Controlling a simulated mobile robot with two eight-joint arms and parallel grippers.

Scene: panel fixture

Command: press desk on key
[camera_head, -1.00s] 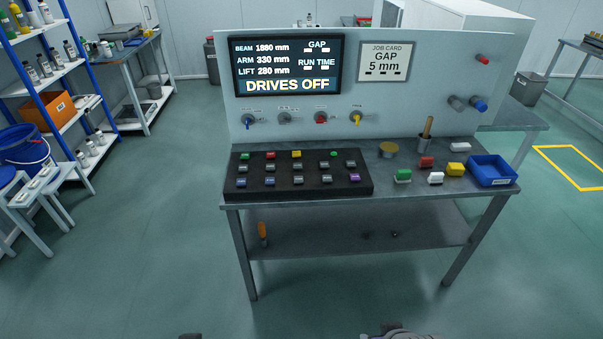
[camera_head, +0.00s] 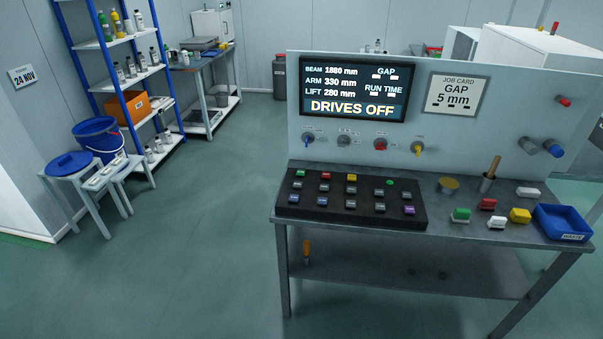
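The desk (camera_head: 450,237) is a grey metal bench with an upright panel behind it. On it lies a black key box (camera_head: 340,214) with rows of small coloured keys. The back row has a green key (camera_head: 300,173), a red key (camera_head: 325,175), a yellow key (camera_head: 351,177) and a round green button or lamp (camera_head: 389,182). A purple key (camera_head: 409,210) is at the front right. The key labels are too small to read. The panel screen (camera_head: 352,88) reads DRIVES OFF. Neither gripper is in view.
A job card (camera_head: 454,94) reads GAP 5 mm. Coloured blocks and a blue tray (camera_head: 563,223) are on the right of the desk. A shelf rack (camera_head: 108,60) and a stool with a blue bucket (camera_head: 99,138) stand left. The floor left of the desk is clear.

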